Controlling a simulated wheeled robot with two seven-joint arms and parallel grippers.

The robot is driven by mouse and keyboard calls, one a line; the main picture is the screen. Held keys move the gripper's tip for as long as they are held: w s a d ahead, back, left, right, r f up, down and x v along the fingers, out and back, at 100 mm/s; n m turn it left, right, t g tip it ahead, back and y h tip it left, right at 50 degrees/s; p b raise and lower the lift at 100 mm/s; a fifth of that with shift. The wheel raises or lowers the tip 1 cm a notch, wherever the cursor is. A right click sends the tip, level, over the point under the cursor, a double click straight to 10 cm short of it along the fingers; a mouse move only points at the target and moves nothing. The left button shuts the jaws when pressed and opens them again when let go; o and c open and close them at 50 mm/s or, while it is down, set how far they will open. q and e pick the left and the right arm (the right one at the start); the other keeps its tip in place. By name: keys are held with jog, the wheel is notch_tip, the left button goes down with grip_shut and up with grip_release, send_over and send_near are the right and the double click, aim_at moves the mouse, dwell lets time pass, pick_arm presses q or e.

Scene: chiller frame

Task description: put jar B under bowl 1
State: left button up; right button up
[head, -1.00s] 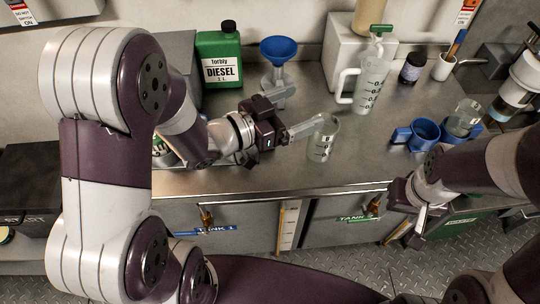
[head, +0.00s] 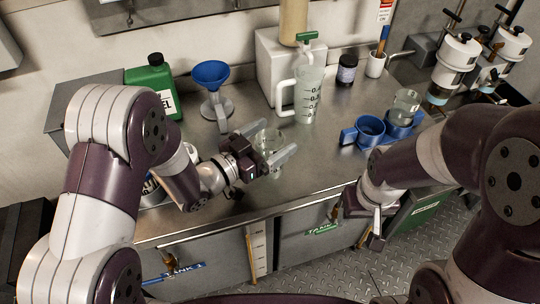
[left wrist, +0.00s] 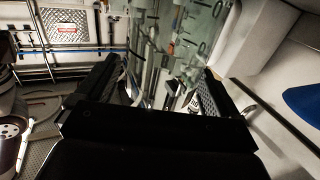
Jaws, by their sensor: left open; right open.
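A clear glass jar (head: 268,137) stands on the steel worktop. Its label is not readable now, so I cannot confirm it as jar B. My left gripper (head: 279,136) is open, with its fingers on either side of this jar. In the left wrist view, clear glass with scale marks (left wrist: 190,35) shows beyond the open fingers (left wrist: 160,85). Another clear jar (head: 406,103) sits in a blue double holder (head: 352,137). My right gripper (head: 371,228) is open and empty, low before the worktop's front edge.
A measuring jug (head: 309,92) stands behind the left gripper. A blue funnel on a stand (head: 211,76) and a green diesel can (head: 152,78) are at left. A dark small jar (head: 347,70) and a white cup (head: 376,64) stand at the back. Bare worktop lies before the holder.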

pick_arm(q)
jog(key=c, duration=1.5)
